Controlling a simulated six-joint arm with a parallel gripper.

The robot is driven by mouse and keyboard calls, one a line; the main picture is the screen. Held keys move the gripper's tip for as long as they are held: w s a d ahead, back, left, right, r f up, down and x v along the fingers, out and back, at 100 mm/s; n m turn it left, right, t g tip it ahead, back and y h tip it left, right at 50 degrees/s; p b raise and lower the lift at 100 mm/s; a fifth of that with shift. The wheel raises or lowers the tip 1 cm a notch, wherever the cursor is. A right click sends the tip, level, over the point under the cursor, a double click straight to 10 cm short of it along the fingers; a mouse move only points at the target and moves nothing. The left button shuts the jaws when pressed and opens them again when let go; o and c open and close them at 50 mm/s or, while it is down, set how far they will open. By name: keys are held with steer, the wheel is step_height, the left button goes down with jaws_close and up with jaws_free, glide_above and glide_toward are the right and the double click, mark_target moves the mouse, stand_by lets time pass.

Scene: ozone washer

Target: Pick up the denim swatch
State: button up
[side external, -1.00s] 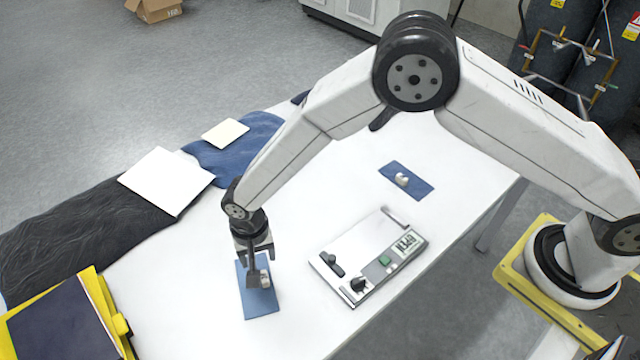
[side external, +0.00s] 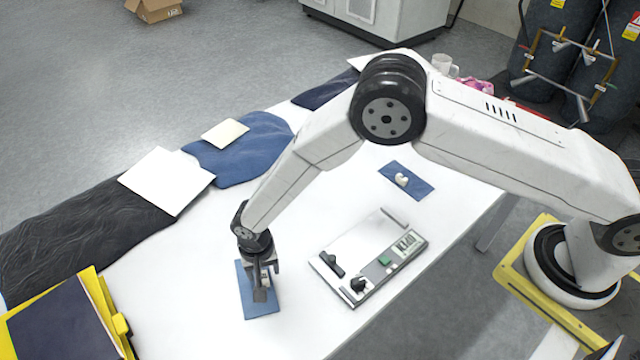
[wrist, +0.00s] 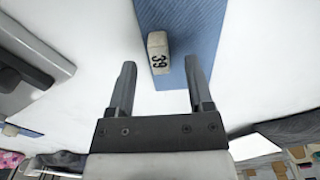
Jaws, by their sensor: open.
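A light blue denim swatch (side external: 246,303) lies flat on the white table near its front edge. A small pale block marked 39 sits on it; in the wrist view the block (wrist: 158,52) rests on the blue swatch (wrist: 200,22) near its left edge. My gripper (side external: 262,292) points down over the swatch, and in the side view its fingers partly hide the block. In the wrist view my gripper (wrist: 160,64) is open and empty, with the block beyond and between the fingertips. I cannot tell whether the fingertips touch the swatch.
A control panel device (side external: 368,255) with knobs and a green button stands just right of the swatch. A darker blue swatch (side external: 419,188) with a small white piece lies farther back. Dark and blue cloths with white cards (side external: 166,181) line the left edge. A yellow-framed case (side external: 65,330) stands front left.

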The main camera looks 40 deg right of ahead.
steer(key=shift+f, duration=0.55)
jaws_close()
